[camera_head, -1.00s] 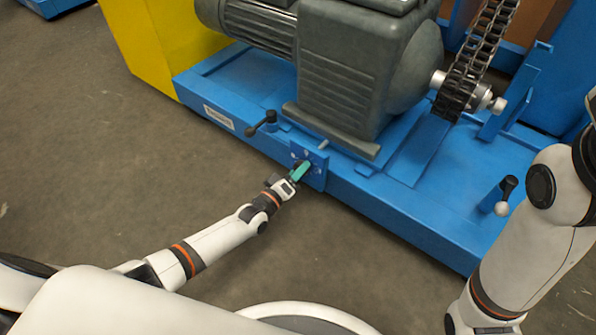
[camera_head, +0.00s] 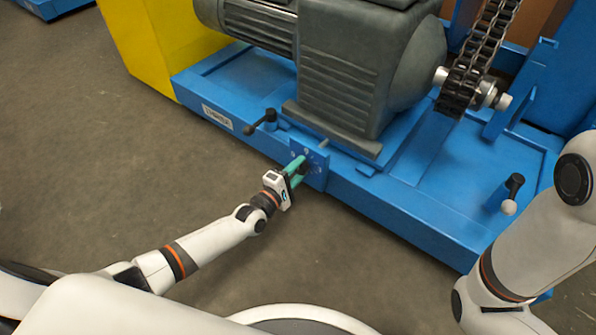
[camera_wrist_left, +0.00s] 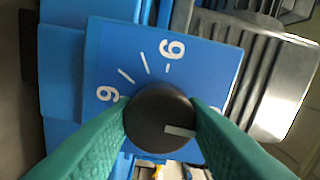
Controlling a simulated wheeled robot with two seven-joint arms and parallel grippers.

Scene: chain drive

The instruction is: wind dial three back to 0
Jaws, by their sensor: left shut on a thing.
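The dial is a round dark knob (camera_wrist_left: 158,112) with a white pointer mark, set on a blue plate (camera_wrist_left: 205,62) with white numerals and tick marks. In the left wrist view the pointer is turned toward the right of the picture, near a numeral mostly hidden by the right finger. A 6 or 9 shape shows at the top and another at the left. My left gripper (camera_head: 301,169) is shut on the knob, its teal fingers on both sides. In the head view the plate (camera_head: 318,172) is on the blue base's front. My right gripper is out of view.
A grey motor (camera_head: 350,70) stands on the blue base (camera_head: 400,213) behind the plate. A black-knobbed lever (camera_head: 262,120) is left of the plate, and a white-ended lever (camera_head: 511,193) is at the right. A chain (camera_head: 476,55) runs upward. The floor in front is clear.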

